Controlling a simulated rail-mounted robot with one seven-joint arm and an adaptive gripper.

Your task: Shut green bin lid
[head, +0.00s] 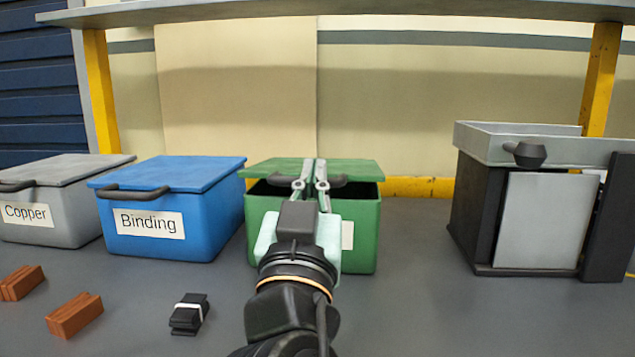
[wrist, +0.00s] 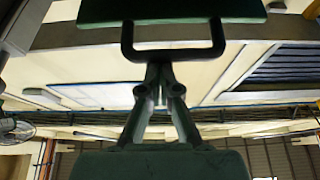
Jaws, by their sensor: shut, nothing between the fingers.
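The green bin (head: 362,238) stands in the middle of the head view, with a pale label partly hidden by my arm. Its green lid (head: 262,168) is slightly raised at the front, with a dark gap between it and the bin's rim. The lid's dark handle (head: 337,181) sits at its front edge; it also shows as a U-shaped bar in the wrist view (wrist: 215,50). My gripper (head: 314,165) is shut and empty at the handle's middle. In the wrist view its fingertips (wrist: 159,70) meet at the handle bar; I cannot tell whether they touch it.
A blue "Binding" bin (head: 215,220) and a grey "Copper" bin (head: 75,222) stand to the left, both lids down. Copper-coloured blocks (head: 75,315) and a black part with a white band (head: 189,314) lie in front. A grey-and-black fixture (head: 542,220) stands at right.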

